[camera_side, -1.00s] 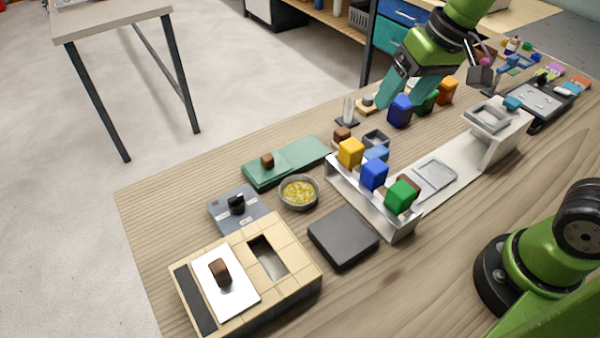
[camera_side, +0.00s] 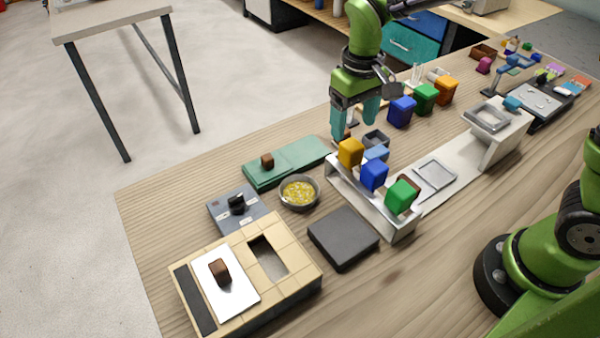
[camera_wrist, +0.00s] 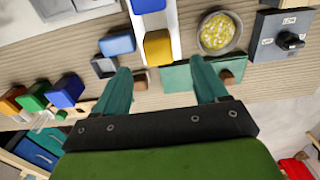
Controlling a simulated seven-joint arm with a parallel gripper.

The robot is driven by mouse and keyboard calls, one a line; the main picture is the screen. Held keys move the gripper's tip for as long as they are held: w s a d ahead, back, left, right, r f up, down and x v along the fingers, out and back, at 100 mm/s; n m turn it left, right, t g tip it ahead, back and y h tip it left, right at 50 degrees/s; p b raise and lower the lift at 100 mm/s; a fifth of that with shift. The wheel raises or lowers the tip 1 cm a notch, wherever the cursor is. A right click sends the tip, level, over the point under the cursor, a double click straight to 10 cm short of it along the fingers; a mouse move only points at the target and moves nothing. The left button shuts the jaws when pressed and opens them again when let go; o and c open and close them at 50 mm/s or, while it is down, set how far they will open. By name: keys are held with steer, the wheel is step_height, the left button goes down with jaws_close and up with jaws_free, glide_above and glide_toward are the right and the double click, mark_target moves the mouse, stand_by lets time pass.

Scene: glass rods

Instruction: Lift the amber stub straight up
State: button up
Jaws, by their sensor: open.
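The yellow-amber block (camera_side: 350,152), which best fits the amber stub, sits upright at the far left end of a pale rack (camera_side: 400,228). A blue block (camera_side: 374,174) and a green block (camera_side: 401,197) stand in the same rack. My gripper (camera_side: 355,123) is open and empty, pointing down just behind the amber block. In the wrist view the amber block (camera_wrist: 157,47) shows just beyond the gap between my fingertips (camera_wrist: 160,68). A small brown block (camera_wrist: 140,80) lies nearer, by the left finger. In the side view my fingers partly hide it.
A light blue block (camera_side: 376,153) and a small dark tray (camera_side: 375,138) stand close beside the rack. A green mat (camera_side: 300,157), a bowl of yellow bits (camera_side: 299,192) and a dark pad (camera_side: 343,237) lie nearby. Blue, green and orange blocks (camera_side: 446,91) stand farther back.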

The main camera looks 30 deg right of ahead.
mark_target(352, 144)
step_height(352, 144, down, 8)
steer(key=shift+s+d+r, duration=0.1)
steer(key=shift+s+r, duration=0.05)
steer(key=shift+r, duration=0.1)
steer(key=c, duration=1)
